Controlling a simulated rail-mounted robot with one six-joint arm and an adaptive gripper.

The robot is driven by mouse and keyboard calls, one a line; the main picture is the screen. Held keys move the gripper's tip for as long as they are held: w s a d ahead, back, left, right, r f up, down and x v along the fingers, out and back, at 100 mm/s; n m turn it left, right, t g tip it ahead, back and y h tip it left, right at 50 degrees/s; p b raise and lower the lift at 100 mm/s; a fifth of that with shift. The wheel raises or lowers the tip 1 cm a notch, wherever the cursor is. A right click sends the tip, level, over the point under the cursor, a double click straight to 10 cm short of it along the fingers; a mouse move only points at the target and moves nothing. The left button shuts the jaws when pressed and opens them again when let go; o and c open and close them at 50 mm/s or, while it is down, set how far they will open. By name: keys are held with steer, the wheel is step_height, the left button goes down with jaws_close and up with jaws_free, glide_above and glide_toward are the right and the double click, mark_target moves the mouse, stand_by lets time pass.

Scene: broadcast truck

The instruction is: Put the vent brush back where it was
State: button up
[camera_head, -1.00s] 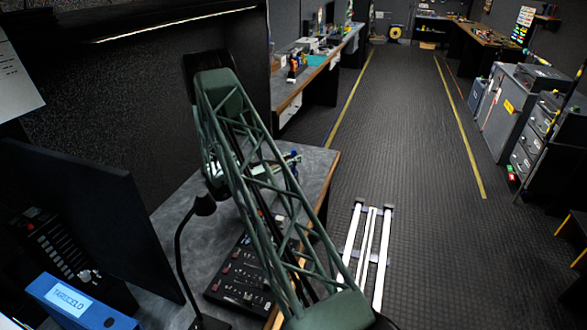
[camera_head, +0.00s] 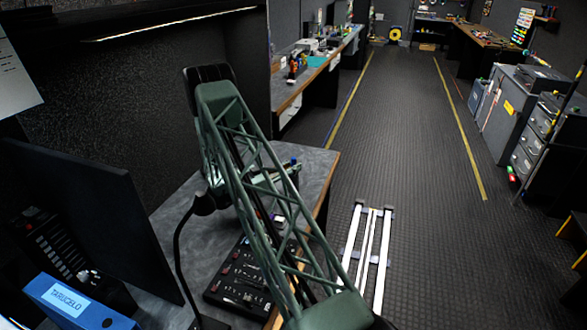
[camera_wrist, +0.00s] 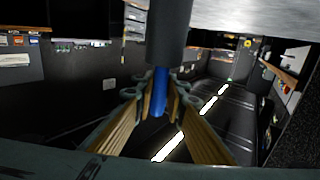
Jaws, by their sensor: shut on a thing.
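My gripper (camera_wrist: 160,99) shows in the wrist view, its two wood-coloured fingers shut on a slim blue piece, which seems to be the vent brush (camera_wrist: 160,85). A wide dark cylinder (camera_wrist: 168,35) stands directly above the blue piece; I cannot tell whether it is part of the brush. In the head view my green lattice arm reaches over the grey desk and hides most of the gripper. A small blue spot shows just right of the arm above the desk's far part. I cannot tell which place the brush came from.
The grey desk (camera_head: 318,165) carries a dark tool tray or panel (camera_head: 238,283) and a black gooseneck lamp (camera_head: 180,250). A dark monitor (camera_head: 85,210) and a blue binder (camera_head: 75,300) stand at left. A white rail frame (camera_head: 368,255) lies on the floor; the aisle beyond is clear.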

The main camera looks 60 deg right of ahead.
steer(key=shift+f, duration=0.1)
steer(key=o, duration=0.8)
steer(key=shift+o, duration=0.2)
steer(key=shift+a, duration=0.1)
steer(key=p+v, duration=0.1)
steer(key=v, duration=1)
steer(key=shift+w+a, duration=0.2)
steer(key=shift+a, duration=0.1)
stand_by(0.3)
